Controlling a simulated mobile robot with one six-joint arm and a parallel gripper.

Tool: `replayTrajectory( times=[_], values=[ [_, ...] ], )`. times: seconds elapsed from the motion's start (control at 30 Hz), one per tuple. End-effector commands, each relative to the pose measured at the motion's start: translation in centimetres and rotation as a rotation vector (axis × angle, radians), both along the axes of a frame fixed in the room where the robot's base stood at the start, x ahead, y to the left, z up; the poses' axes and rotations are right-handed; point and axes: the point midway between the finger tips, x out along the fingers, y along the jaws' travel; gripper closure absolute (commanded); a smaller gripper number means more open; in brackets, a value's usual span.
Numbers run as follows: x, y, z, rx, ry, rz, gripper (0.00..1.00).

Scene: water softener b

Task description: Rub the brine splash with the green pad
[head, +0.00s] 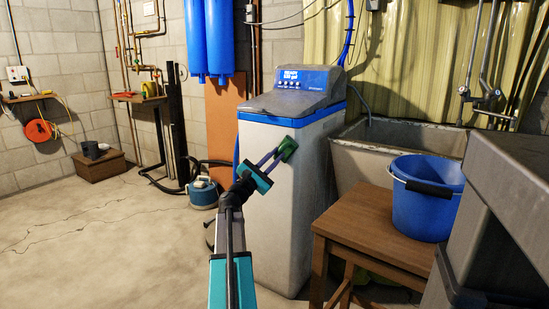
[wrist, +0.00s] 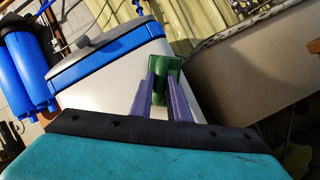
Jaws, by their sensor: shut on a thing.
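The green pad (head: 287,149) is held between the fingertips of my gripper (head: 278,155). In the head view it is in front of the upper part of the white softener cabinet (head: 270,220), below its blue rim. The pad also shows in the wrist view (wrist: 168,72), upright between the two purple fingers of my gripper (wrist: 166,95), which are shut on it. I cannot tell whether the pad touches the cabinet. I cannot make out the brine splash in either view; the pad and gripper cover part of the cabinet front.
A wooden stool (head: 370,238) with a blue bucket (head: 425,205) stands to the right, before a stone sink (head: 385,150). Grey bins (head: 500,200) crowd the right edge. A blue vacuum (head: 203,193) stands left of the cabinet.

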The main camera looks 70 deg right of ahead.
Motion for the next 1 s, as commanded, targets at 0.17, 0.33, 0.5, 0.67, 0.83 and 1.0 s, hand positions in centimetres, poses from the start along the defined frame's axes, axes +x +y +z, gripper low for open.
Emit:
replayTrajectory(
  times=[0.17,0.33,0.5,0.67,0.83,1.0],
  values=[
    [-0.1,-0.3,0.0,0.000,0.000,0.000,1.00],
    [-0.1,-0.3,0.0,0.000,0.000,0.000,1.00],
    [0.1,-0.4,0.0,0.000,0.000,0.001,1.00],
    [0.9,-0.6,0.0,0.001,0.000,0.002,1.00],
    [1.9,-0.8,0.0,0.002,0.000,0.002,1.00],
    [2.8,-1.0,0.0,0.001,-0.001,0.002,1.00]
  ],
)
